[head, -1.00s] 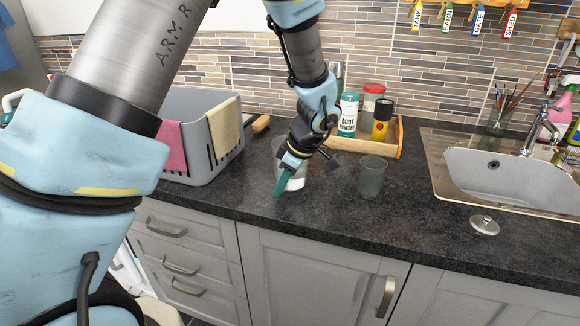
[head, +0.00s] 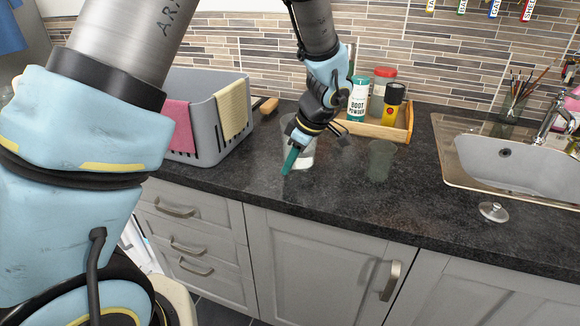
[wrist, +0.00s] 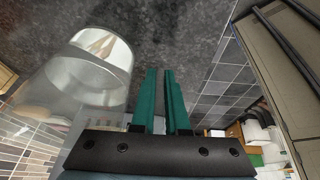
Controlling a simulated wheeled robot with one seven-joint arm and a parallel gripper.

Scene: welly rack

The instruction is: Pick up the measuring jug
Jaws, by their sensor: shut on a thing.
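The measuring jug (head: 306,155), a clear vessel with a whitish lower part, is at the counter's middle. My gripper (head: 289,163) hides part of it. In the wrist view the jug (wrist: 98,68) lies along the left of the green fingers, its base end toward the top. My gripper (wrist: 165,90) has its fingers close together with a narrow gap, shut on the jug. The exact part between the fingers is not clear. I cannot tell whether the jug's base touches the counter.
A greenish clear tumbler (head: 381,160) stands right of the jug. Behind is a wooden tray (head: 402,128) with boot powder (head: 357,100) and other containers. A grey rack bin (head: 205,135) stands left. The sink (head: 510,165) and a metal stopper (head: 493,211) are right. The front counter is clear.

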